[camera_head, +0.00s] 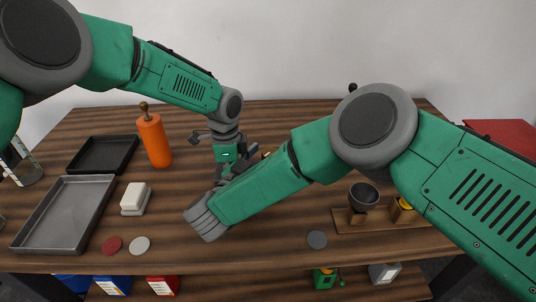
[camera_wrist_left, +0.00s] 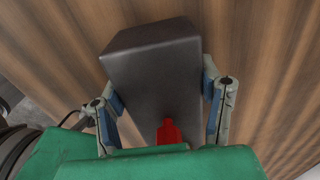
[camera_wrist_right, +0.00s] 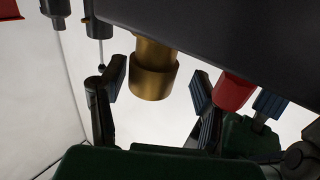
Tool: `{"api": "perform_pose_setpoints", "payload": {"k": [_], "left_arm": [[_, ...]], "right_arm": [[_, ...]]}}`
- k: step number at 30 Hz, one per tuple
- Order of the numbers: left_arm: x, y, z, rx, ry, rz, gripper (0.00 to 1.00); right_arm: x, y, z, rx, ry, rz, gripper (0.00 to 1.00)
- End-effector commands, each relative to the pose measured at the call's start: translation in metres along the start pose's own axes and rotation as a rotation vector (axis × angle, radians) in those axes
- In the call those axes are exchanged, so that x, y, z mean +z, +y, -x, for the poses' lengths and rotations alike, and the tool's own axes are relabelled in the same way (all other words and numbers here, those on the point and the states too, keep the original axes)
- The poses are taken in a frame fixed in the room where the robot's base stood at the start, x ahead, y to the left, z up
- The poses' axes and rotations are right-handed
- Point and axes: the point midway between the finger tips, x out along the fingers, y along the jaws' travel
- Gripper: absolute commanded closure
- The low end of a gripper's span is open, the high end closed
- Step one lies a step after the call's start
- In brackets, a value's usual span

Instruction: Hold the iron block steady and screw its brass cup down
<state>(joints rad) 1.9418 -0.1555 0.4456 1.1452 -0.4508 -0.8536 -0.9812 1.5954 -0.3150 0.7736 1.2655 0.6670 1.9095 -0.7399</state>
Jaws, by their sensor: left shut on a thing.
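The iron block (camera_wrist_left: 160,65) is dark grey and sits between the fingers of my left gripper (camera_wrist_left: 158,84), which is shut on it. A red part (camera_wrist_left: 168,132) shows against the block. In the right wrist view the block (camera_wrist_right: 220,35) spans the top, and the brass cup (camera_wrist_right: 153,82) sticks out of it on a narrower brass neck. My right gripper (camera_wrist_right: 158,78) is open, with one finger on each side of the cup and gaps between.
At left are a grey tray (camera_head: 24,238), a black tray (camera_head: 84,169), an orange bottle (camera_head: 154,143) and a white block (camera_head: 135,197). At right a wooden board (camera_head: 385,222) bears a dark bowl (camera_head: 363,193).

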Motion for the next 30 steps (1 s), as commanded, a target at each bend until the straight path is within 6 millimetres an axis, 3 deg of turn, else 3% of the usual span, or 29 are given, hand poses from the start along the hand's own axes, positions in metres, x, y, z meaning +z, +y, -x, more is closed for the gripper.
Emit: {"api": "perform_pose_setpoints", "payload": {"k": [13, 30], "left_arm": [[0.0044, 0.0003, -0.0006, 0.003, -0.007, 0.001, 0.92], [0.0049, 0.0002, -0.0007, 0.003, -0.008, 0.001, 0.92]], "right_arm": [[-0.0008, 0.0033, -0.0048, -0.087, 0.003, 0.005, 0.44], [-0.0008, 0.0046, -0.0066, -0.730, -0.013, 0.004, 0.44]]}}
